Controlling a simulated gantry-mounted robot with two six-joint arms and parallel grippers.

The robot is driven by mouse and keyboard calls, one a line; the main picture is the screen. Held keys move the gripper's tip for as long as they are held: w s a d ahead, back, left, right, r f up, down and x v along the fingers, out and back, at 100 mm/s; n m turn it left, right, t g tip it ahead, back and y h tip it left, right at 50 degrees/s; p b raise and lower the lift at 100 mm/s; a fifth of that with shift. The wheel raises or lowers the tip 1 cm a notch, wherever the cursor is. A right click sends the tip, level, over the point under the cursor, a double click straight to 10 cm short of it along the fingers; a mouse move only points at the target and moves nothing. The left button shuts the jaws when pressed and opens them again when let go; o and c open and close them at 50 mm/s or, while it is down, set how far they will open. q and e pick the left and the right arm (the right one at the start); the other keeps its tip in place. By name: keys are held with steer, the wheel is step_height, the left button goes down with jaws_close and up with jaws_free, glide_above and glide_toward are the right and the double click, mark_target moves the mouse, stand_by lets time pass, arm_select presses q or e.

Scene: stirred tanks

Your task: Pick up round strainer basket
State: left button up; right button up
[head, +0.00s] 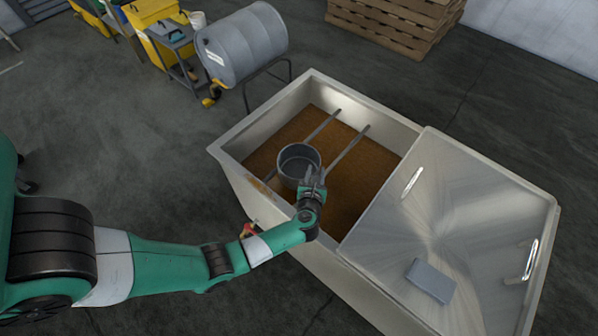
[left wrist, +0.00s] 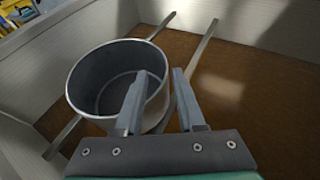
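The round strainer basket (head: 296,163) is a grey, open-topped metal cylinder over two bars inside the tank, near its front wall. My left gripper (head: 313,177) is at the basket's near right side. In the left wrist view, the basket (left wrist: 88,82) stands upright. The left gripper (left wrist: 160,73) is open there, with one finger over the basket's inside and the other outside its right wall. The rim lies between the fingers, with a gap visible; I cannot tell whether either finger touches it. My right gripper is in neither view.
The metal tank (head: 239,131) holds brown liquid, with two bars (head: 347,152) across it. A steel lid (head: 460,215) with handles covers its right part, and a grey block (head: 431,281) lies on it. A drum (head: 243,45) and pallets (head: 385,27) stand behind.

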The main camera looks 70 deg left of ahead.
arm_select(q)
steer(key=x, duration=0.2)
steer(key=shift+w+a+b, duration=0.2)
steer(key=shift+a+b, duration=0.05)
steer(key=shift+b, duration=0.05)
jaws_close()
stand_by(1.1)
